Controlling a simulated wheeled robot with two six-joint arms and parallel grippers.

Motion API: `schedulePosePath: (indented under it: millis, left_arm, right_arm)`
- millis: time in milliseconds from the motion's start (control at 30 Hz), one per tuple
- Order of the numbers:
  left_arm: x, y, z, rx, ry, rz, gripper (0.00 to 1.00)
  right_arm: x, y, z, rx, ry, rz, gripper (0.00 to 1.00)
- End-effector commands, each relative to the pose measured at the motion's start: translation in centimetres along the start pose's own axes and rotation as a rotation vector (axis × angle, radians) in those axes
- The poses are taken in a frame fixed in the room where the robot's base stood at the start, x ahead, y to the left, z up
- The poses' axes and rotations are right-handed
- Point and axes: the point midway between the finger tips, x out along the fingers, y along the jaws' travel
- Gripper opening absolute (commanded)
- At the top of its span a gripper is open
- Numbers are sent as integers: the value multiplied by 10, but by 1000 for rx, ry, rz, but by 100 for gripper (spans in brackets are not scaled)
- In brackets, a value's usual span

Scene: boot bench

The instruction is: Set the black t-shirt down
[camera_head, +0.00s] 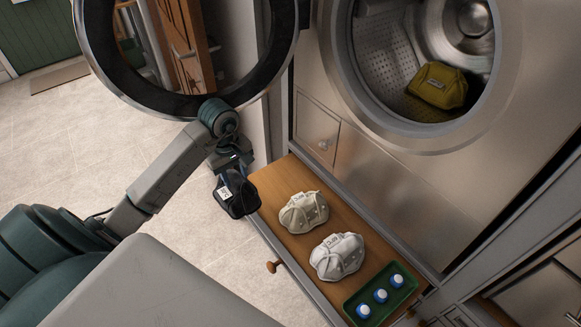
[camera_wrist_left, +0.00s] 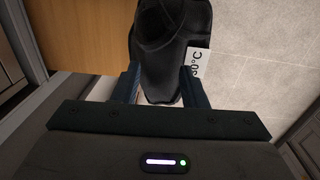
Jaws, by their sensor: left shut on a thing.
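The black t-shirt (camera_head: 237,196) is a bunched dark bundle with a white label. My left gripper (camera_head: 232,166) is shut on it and holds it just off the left end of the wooden shelf (camera_head: 262,190), partly over the floor. In the left wrist view the black t-shirt (camera_wrist_left: 165,50) sits between the two fingers of the left gripper (camera_wrist_left: 160,85), with its white tag at the right finger. The wood shows to its left and floor tiles to its right. My right gripper is not in view.
A beige bundle (camera_head: 303,212) and a whitish bundle (camera_head: 337,256), both labelled, lie on the shelf. A green tray (camera_head: 398,292) with blue-and-white capsules is at its right end. An olive bundle (camera_head: 438,86) lies in the washer drum (camera_head: 385,60). The round door (camera_head: 95,55) stands open.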

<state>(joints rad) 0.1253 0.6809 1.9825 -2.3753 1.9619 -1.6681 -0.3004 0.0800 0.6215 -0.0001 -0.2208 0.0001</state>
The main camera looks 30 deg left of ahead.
Motion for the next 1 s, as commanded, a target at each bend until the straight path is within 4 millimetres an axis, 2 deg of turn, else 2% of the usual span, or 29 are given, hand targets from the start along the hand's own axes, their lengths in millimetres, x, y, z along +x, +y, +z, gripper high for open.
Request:
schedulePosePath:
  millis: [333, 667, 800, 1000]
  left_arm:
    - [-2, 74, 4, 2, -8, 2, 0]
    - [8, 152, 4, 2, -3, 2, 0]
    - [30, 150, 2, 2, 0, -3, 0]
    - [38, 150, 2, 2, 0, -1, 0]
  right_arm:
    - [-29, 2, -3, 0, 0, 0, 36]
    - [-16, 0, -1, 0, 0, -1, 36]
    - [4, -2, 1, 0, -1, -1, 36]
    - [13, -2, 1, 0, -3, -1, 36]
